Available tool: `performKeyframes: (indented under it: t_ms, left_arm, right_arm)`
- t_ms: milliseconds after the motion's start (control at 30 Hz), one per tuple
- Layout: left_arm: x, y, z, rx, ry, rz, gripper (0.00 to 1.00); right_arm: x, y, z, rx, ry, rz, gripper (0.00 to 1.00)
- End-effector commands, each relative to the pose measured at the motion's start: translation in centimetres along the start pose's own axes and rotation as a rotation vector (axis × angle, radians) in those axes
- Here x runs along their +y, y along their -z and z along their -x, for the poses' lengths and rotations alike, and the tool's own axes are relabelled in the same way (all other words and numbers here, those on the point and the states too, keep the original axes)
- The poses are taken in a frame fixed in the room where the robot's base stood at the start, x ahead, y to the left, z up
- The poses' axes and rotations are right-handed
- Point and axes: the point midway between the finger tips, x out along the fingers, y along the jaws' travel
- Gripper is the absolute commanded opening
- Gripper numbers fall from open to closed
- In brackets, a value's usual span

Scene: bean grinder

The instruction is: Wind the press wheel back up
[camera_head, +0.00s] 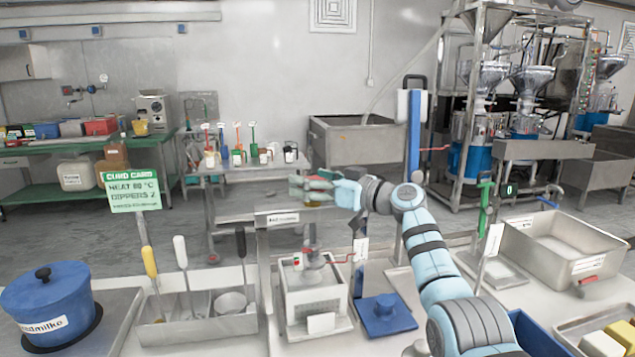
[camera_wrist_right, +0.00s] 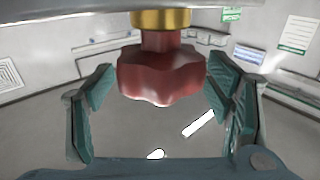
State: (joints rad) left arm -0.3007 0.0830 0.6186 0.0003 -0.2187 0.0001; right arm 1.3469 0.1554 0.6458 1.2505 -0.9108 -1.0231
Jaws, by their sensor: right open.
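The press wheel (camera_wrist_right: 160,78) is a dark red lobed knob under a brass collar in the right wrist view. It sits between the spread fingers of my right gripper (camera_wrist_right: 160,100), with visible gaps on both sides. In the head view my right gripper (camera_head: 308,188) is at the top of the press frame (camera_head: 276,218), its fingers pointing left. The wheel is mostly hidden by the gripper there. The press screw (camera_head: 312,237) runs down towards a white perforated box (camera_head: 313,292). My left gripper is out of view.
A utensil tray (camera_head: 200,325) and a blue lidded pot (camera_head: 52,300) stand left of the press. A steel basin (camera_head: 560,245) is further right.

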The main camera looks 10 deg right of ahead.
Motion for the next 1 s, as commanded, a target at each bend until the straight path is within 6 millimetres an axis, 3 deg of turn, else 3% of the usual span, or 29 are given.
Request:
performKeyframes:
  t_ms: [167,400,600,1000]
  left_arm:
    - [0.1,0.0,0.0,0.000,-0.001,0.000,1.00]
    - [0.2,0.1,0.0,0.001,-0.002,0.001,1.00]
    - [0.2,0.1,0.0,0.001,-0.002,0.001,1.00]
    - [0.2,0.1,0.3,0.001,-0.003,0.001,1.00]
  right_arm:
    - [0.1,-0.1,1.6,0.001,-0.002,0.003,0.73]
    - [0.2,-0.2,8.0,-0.004,-0.005,0.004,0.73]
    - [0.1,-0.2,11.6,-0.003,-0.003,0.000,0.73]
    - [-0.2,-0.8,11.9,-0.020,-0.001,-0.004,0.73]
